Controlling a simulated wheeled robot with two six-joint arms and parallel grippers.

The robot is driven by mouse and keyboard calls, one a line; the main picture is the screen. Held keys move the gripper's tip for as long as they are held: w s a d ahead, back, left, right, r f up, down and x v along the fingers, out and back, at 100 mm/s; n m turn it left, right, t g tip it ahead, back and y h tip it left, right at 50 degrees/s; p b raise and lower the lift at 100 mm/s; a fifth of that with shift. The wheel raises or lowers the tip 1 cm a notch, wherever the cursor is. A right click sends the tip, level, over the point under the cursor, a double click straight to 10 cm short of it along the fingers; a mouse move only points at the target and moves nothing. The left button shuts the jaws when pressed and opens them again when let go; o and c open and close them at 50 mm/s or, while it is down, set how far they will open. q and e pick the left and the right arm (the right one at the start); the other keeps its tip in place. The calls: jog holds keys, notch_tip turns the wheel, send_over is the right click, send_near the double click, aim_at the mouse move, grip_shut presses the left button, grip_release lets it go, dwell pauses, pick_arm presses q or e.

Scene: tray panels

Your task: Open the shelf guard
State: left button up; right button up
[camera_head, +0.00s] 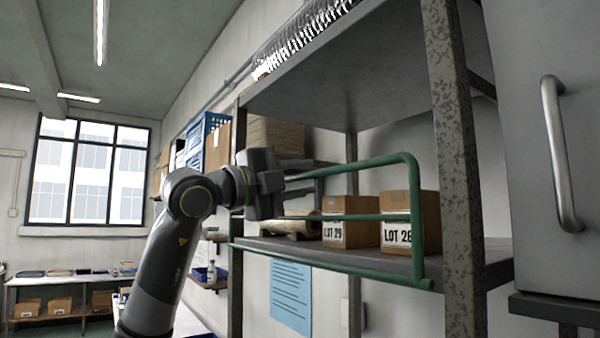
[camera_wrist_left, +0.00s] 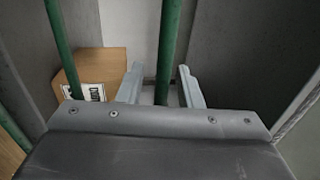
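The shelf guard (camera_head: 415,215) is a green tubular frame standing upright along the front edge of the middle shelf (camera_head: 345,250). My left gripper (camera_head: 312,176) is at the left part of its top rail, fingers pointing right. In the left wrist view, the gripper (camera_wrist_left: 160,78) has its fingers apart. A green bar of the guard (camera_wrist_left: 168,45) runs between them, with gaps on both sides. I cannot tell how deep the bar sits between the fingers. Part of the guard is hidden behind the gripper. My right gripper is not in view.
Cartons marked LOT 29 (camera_head: 347,210) and LOT 28 (camera_head: 405,215) stand behind the guard. A speckled post (camera_head: 455,160) is right of it, and a grey cabinet door with a handle (camera_head: 560,150) is beyond. An upper shelf (camera_head: 340,90) hangs above. Blue paper (camera_head: 290,298) is below.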

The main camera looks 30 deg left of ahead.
pick_arm(q)
grip_shut()
dwell(0.3)
